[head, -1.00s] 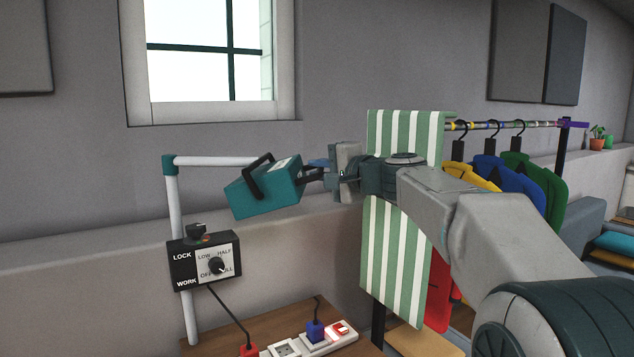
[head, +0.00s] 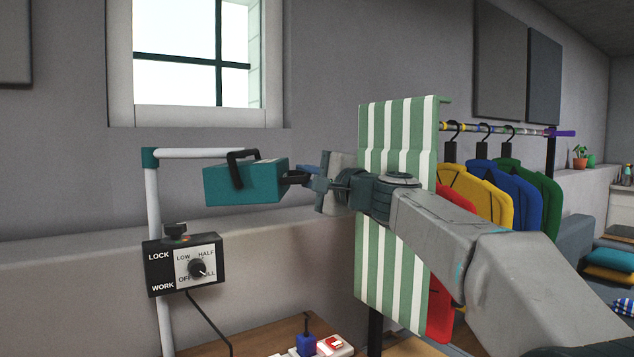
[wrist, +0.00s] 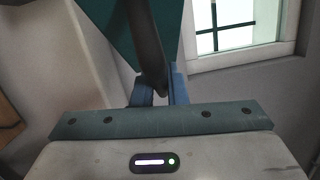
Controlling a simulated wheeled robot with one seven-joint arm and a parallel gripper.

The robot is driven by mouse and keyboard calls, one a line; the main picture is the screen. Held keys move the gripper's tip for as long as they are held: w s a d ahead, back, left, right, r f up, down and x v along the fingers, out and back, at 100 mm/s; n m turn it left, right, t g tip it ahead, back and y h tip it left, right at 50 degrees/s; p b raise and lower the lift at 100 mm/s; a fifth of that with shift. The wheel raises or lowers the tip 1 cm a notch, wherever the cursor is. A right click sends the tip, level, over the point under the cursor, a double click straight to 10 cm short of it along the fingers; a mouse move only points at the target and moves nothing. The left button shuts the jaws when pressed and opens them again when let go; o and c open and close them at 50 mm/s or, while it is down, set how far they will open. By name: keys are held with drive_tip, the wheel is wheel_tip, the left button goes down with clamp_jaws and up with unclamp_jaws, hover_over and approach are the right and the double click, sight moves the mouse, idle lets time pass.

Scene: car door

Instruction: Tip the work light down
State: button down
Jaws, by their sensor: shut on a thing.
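The work light (head: 245,184) is a teal box with a black bracket, hung from the arm of a white post (head: 153,205). In the head view it lies nearly level. A black handle (head: 295,177) sticks out from its right end. My gripper (head: 308,178) is at that handle, to the right of the light. In the wrist view my blue fingers (wrist: 157,92) are closed around the dark handle (wrist: 147,50), with the teal housing (wrist: 112,25) behind it. The lamp's front face cannot be made out.
A control box (head: 186,264) with a knob and LOCK/WORK labels sits on the post below the light. A power strip (head: 322,347) lies on the wooden table. A green-striped cloth (head: 392,255) hangs close behind my arm, beside a rack of coloured garments (head: 490,195).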

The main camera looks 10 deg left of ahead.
drive_tip(key=c, duration=1.5)
unclamp_jaws()
drive_tip(key=shift+o, duration=0.2)
drive_tip(key=b+v, duration=0.2)
drive_tip(key=v, duration=1.2)
drive_tip(key=shift+a, duration=0.1)
